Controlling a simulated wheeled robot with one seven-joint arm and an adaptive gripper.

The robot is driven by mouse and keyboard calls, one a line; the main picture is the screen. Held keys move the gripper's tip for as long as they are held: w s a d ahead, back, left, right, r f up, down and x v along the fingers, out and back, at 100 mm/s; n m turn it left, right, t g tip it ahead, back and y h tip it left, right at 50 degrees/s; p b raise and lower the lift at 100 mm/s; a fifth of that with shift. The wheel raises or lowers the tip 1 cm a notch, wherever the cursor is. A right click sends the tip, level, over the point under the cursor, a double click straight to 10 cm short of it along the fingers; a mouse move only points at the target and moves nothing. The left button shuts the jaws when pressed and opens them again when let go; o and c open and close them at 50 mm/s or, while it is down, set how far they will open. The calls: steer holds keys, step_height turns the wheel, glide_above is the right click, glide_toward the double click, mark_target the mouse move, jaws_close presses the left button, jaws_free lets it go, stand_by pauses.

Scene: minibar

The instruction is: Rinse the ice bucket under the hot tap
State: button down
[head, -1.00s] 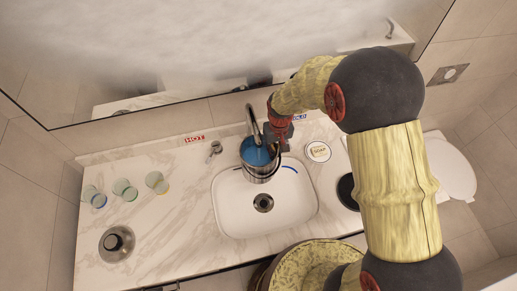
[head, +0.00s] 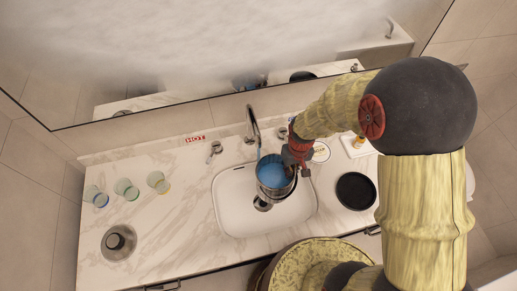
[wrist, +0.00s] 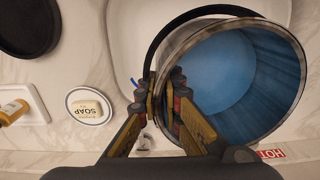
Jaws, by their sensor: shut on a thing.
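The steel ice bucket (head: 272,178), with a blue inside and a dark handle, is over the white sink basin (head: 232,212), its opening facing up. My gripper (head: 297,156) is shut on the bucket's rim at its right side. In the wrist view my gripper (wrist: 166,88) pinches the rim, and the bucket's blue inside (wrist: 225,72) shows no clear content. The hot handle (head: 214,149) stands left of the spout, by the red HOT label (head: 195,139). The cold label is hidden.
Several glasses (head: 125,188) and a steel vessel (head: 118,241) stand on the left counter. At right are a soap dish (head: 320,152), a black round tray (head: 355,191) and a white tray with a bottle (head: 358,145). The mirror wall is close behind the tap.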

steer(key=shift+w+r, duration=0.1)
steer(key=s+d+r+p, duration=0.3)
steer(key=s+r+p, duration=0.1)
steer(key=r, duration=0.1)
steer(key=shift+s+d, duration=0.3)
steer(key=shift+s, duration=0.1)
stand_by(0.4)
stand_by(0.5)
